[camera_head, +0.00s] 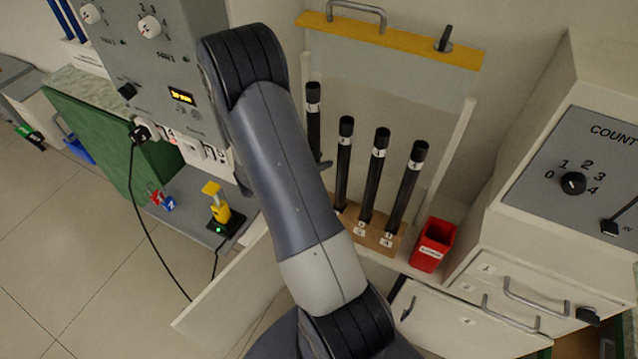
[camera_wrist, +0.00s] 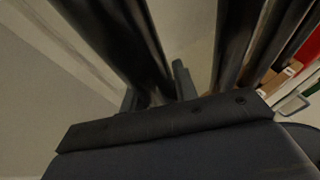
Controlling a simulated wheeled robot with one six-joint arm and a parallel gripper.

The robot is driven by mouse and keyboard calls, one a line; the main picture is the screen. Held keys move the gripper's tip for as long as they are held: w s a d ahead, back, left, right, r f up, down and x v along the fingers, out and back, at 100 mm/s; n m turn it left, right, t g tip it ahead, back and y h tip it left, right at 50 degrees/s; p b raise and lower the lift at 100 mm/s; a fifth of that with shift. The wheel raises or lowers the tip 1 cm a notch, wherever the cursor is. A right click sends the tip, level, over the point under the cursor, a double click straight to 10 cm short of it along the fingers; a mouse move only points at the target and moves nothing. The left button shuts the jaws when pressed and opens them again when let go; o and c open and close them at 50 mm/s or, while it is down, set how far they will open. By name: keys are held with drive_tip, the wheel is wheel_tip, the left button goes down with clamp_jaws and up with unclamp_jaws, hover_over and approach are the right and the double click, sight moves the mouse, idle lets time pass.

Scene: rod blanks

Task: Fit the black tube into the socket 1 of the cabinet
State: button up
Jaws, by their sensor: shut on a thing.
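Several black tubes with pale tags stand in a row in the white cabinet. The leftmost black tube (camera_head: 314,105) is upright, and my arm hides its lower part. The other black tubes (camera_head: 343,165) stand in a wooden base (camera_head: 398,242) with small white labels. My gripper (camera_wrist: 158,92) is shut on a black tube (camera_wrist: 112,35), which runs between its fingers in the wrist view; it appears to be the leftmost one. In the head view only a dark fingertip (camera_head: 326,165) shows beside that tube. Socket 1 and the held tube's lower end are hidden.
A raised clear panel with a yellow bar (camera_head: 395,40) and handle is above the tubes. A red bin (camera_head: 434,245) stands right of the base. Neighbouring tubes (camera_wrist: 234,40) are close on the right. A grey control panel (camera_head: 160,60) is at left; drawers (camera_head: 520,300) are at right.

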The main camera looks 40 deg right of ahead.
drive_tip(key=shift+f+b, duration=1.45)
drive_tip(key=shift+f, duration=1.4)
drive_tip(key=shift+f, duration=0.15)
drive_tip(key=o, duration=1)
drive_tip(key=b+v, duration=0.1)
drive_tip(key=v, duration=1.1)
